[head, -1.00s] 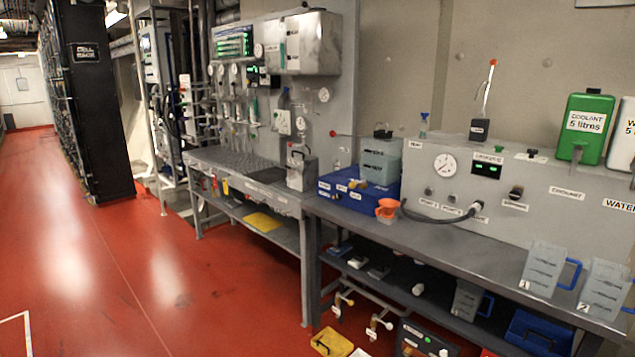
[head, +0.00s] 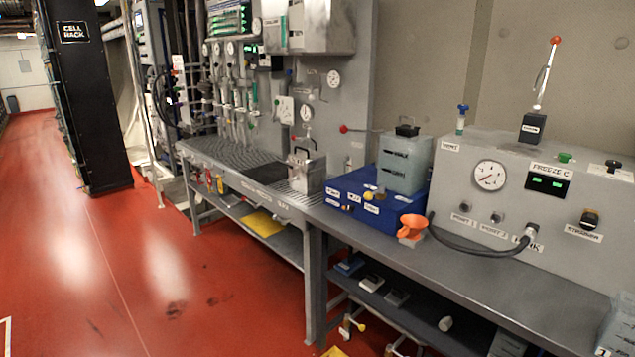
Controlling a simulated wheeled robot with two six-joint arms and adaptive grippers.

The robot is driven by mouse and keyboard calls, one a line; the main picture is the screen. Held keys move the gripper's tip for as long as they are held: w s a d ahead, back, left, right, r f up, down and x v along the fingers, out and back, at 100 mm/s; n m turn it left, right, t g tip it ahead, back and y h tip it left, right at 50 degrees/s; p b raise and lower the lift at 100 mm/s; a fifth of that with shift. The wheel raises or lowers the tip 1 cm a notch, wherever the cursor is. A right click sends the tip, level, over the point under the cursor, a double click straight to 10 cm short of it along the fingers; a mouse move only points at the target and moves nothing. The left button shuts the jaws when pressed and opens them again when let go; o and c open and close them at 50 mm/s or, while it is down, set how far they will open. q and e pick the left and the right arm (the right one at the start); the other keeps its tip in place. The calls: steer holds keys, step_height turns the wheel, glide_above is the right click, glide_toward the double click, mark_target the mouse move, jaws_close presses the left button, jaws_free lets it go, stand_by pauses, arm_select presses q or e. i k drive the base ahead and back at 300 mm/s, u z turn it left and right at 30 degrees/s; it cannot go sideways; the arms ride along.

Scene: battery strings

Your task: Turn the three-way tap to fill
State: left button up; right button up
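No part is clearly readable as the three-way tap. A red-knobbed lever (head: 345,129) sticks out at the right edge of the wall panel, left of a grey-green container. A black labelled block (head: 533,127) with an upright red-tipped rod stands on the grey console (head: 465,168). The console front has a dial gauge (head: 489,176), small port fittings marked PORT 1 and PORT 2, a dark knob (head: 590,219) and a black hose (head: 475,245) plugged in at its lower middle. Neither of my grippers is in view.
A grey bench (head: 510,288) runs along the wall. A black cell rack (head: 85,110) stands left. Red floor (head: 120,270) is clear before the benches.

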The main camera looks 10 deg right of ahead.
mark_target(368, 196)
steer(key=z, duration=0.2)
steer(key=i, duration=1)
steer(key=z, duration=0.75)
